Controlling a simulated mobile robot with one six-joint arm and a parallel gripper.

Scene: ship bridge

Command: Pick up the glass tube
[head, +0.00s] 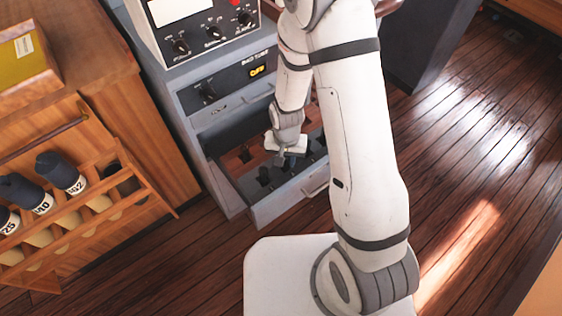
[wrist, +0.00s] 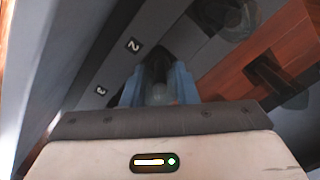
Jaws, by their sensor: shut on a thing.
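My gripper (head: 282,157) reaches down into the open grey drawer (head: 285,205) of the cabinet. In the wrist view its bluish fingers (wrist: 158,88) are shut on a glass tube (wrist: 160,93), which shows as a dark, round-ended shape between them. Much of this tube is hidden by the fingers and the gripper body. I cannot tell whether it is clear of its slot. Another rounded, see-through glass piece (wrist: 228,17) shows at the top right of the wrist view. Number labels 2 (wrist: 133,45) and 3 (wrist: 100,90) mark the drawer beside the fingers.
The drawer's front and side walls stand close around my gripper. A control panel (head: 225,85) with knobs is above the drawer. A wooden rack (head: 75,215) with several dark-capped rolls stands at left. The plank floor (head: 465,180) at right is clear.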

